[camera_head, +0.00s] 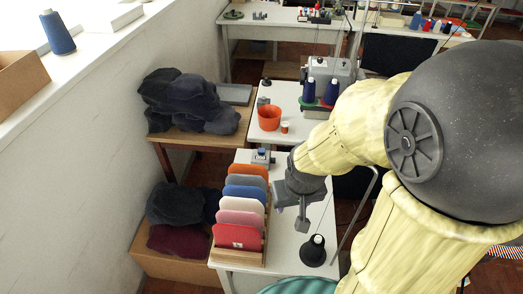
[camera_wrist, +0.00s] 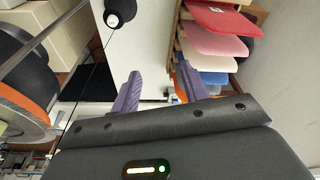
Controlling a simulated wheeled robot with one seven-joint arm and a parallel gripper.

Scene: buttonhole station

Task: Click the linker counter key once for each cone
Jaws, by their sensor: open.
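A small blue-grey device (camera_head: 262,157) stands on the white table behind the card rack. It may be the counter, but its key is too small to make out. A black cone (camera_head: 314,250) stands on the table's near right part and also shows at the top of the wrist view (camera_wrist: 120,12). Two dark blue cones (camera_head: 308,91) (camera_head: 331,92) stand on the machine farther back. A blue cone (camera_head: 57,33) stands on the left ledge. My gripper (camera_head: 290,209) hangs over the table, right of the rack. Its purple fingers (camera_wrist: 160,92) are apart and empty.
A wooden rack of coloured cards (camera_head: 237,236) stands left of my gripper. An orange pot (camera_head: 269,117) and small spool (camera_head: 284,127) stand behind. Dark folded garments (camera_head: 195,100) lie at left. A thin rod rises at the table's right. Bare table lies between rack and black cone.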

